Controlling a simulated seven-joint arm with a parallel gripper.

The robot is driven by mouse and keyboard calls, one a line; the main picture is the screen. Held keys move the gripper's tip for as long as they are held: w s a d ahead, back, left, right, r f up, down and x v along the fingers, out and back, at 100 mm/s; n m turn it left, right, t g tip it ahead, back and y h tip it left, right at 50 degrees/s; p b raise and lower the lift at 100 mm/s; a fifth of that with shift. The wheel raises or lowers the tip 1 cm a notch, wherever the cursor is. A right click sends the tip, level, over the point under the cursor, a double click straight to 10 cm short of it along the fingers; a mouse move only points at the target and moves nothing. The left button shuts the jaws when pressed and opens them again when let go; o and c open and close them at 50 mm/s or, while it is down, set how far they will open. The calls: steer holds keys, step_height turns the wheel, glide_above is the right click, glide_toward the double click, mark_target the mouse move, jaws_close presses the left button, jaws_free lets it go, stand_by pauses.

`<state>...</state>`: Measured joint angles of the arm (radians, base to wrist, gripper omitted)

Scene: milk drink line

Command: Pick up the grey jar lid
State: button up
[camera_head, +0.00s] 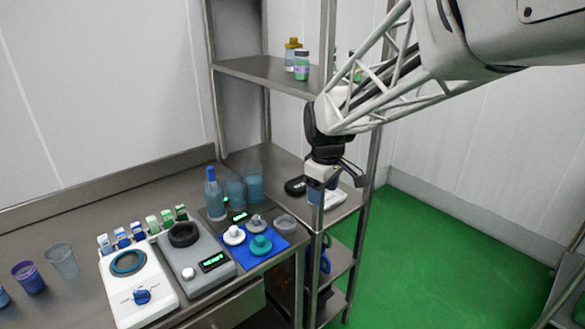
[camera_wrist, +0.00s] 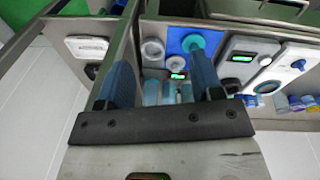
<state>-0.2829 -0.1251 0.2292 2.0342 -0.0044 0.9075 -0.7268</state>
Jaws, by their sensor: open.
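My gripper (camera_head: 318,196) is up and to the right of the mat in the head view, by the shelf rack, apart from the lids. The right finger hides part of the mat area there.
A spray bottle (camera_head: 214,194) and clear blue containers (camera_head: 254,185) stand behind the lids. Scales (camera_head: 196,258) stand to the left. The steel rack (camera_head: 216,120) rises close to my arm.

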steer(key=w+a+f+n, duration=0.4)
steer(key=w+a+f, duration=0.2)
steer(key=w+a, duration=0.3)
steer(key=n+g, duration=0.1)
steer(key=n, duration=0.3)
glide_above(256, 217)
steer(key=f, duration=0.8)
steer(key=shift+s+a+f, duration=0.2)
steer(key=shift+a, duration=0.05)
steer(key=shift+f, duration=1.25)
steer(key=shift+w+d+f, duration=0.1)
steer(key=shift+f, duration=1.2)
steer(key=shift+d+f, duration=0.1)
steer(key=shift+f, duration=1.2)
jaws_close()
